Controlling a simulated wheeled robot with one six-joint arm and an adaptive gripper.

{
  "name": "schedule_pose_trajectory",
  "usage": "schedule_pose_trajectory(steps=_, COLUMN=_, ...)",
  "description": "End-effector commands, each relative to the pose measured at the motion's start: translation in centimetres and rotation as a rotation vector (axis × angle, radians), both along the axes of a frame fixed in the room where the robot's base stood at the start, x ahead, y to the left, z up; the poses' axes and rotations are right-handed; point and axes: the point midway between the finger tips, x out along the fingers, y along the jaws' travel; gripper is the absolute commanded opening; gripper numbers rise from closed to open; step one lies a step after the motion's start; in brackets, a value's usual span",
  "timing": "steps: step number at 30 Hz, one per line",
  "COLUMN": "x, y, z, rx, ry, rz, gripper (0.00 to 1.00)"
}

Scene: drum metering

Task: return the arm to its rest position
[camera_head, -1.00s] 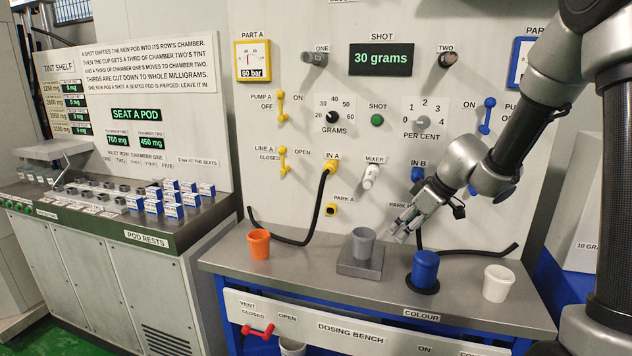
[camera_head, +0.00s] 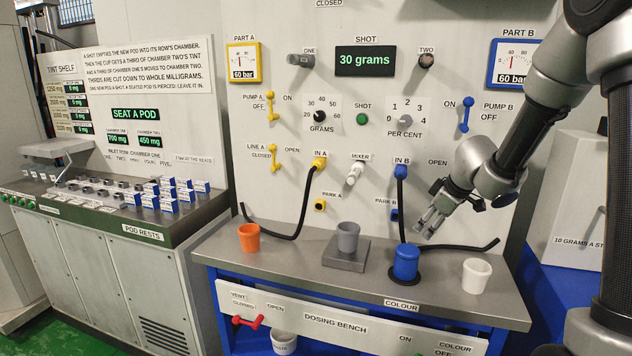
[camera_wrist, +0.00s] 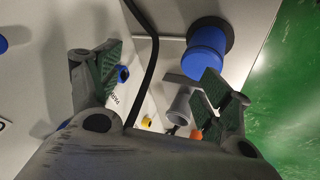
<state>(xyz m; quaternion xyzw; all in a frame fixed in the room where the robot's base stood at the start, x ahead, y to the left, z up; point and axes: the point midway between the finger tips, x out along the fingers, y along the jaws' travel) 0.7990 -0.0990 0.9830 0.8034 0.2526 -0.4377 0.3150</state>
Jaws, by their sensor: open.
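My gripper (camera_head: 428,222) is open and empty. In the head view it hangs in front of the panel, above the bench's right half, near the blue cup-like vessel (camera_head: 405,262) and up from the white cup (camera_head: 476,276). In the wrist view the two fingers of my gripper (camera_wrist: 160,85) are spread apart, with the blue vessel (camera_wrist: 207,52) and the grey cup (camera_wrist: 180,107) seen beyond them. My arm reaches in from the right side of the head view, bent at the elbow.
The dosing bench (camera_head: 330,285) carries an orange cup (camera_head: 249,237) and a grey cup (camera_head: 348,237) on a plate. A blue plug (camera_head: 401,171) with a black hose sits at IN B. A grey cabinet (camera_head: 570,200) stands at the right. Green floor lies below.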

Motion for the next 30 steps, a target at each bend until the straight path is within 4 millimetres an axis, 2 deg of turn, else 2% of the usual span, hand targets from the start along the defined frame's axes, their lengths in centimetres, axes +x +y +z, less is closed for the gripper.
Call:
schedule_pose_trajectory(steps=4, x=0.1, y=-4.8, z=1.0, rx=-0.106, ry=-0.037, rz=-0.123, gripper=0.78)
schedule_pose_trajectory(steps=8, x=-1.6, y=-9.7, z=3.2, rx=-0.209, ry=-0.049, rz=-0.27, gripper=0.78)
schedule_pose_trajectory(steps=11, x=-5.3, y=-13.6, z=5.6, rx=-0.283, ry=-0.022, rz=-0.421, gripper=0.78)
schedule_pose_trajectory(steps=12, x=-7.6, y=-15.0, z=6.6, rx=-0.303, ry=0.004, rz=-0.49, gripper=0.78)
schedule_pose_trajectory(steps=14, x=-12.0, y=-16.3, z=8.0, rx=-0.312, ry=0.062, rz=-0.598, gripper=0.78)
schedule_pose_trajectory(steps=15, x=-15.2, y=-16.6, z=8.6, rx=-0.3, ry=0.109, rz=-0.663, gripper=0.78)
schedule_pose_trajectory(steps=17, x=-20.1, y=-15.8, z=9.2, rx=-0.251, ry=0.188, rz=-0.74, gripper=0.78)
schedule_pose_trajectory(steps=18, x=-23.2, y=-14.7, z=9.5, rx=-0.199, ry=0.237, rz=-0.78, gripper=0.78)
schedule_pose_trajectory(steps=21, x=-29.2, y=-10.8, z=9.8, rx=-0.039, ry=0.329, rz=-0.83, gripper=0.78)
schedule_pose_trajectory(steps=22, x=-30.5, y=-9.6, z=10.0, rx=0.011, ry=0.342, rz=-0.838, gripper=0.78)
schedule_pose_trajectory(steps=24, x=-32.6, y=-7.1, z=10.5, rx=0.118, ry=0.344, rz=-0.847, gripper=0.78)
schedule_pose_trajectory(steps=26, x=-33.3, y=-5.8, z=11.2, rx=0.187, ry=0.314, rz=-0.845, gripper=0.78)
schedule_pose_trajectory(steps=30, x=-33.9, y=-5.1, z=13.0, rx=0.235, ry=0.223, rz=-0.815, gripper=0.78)
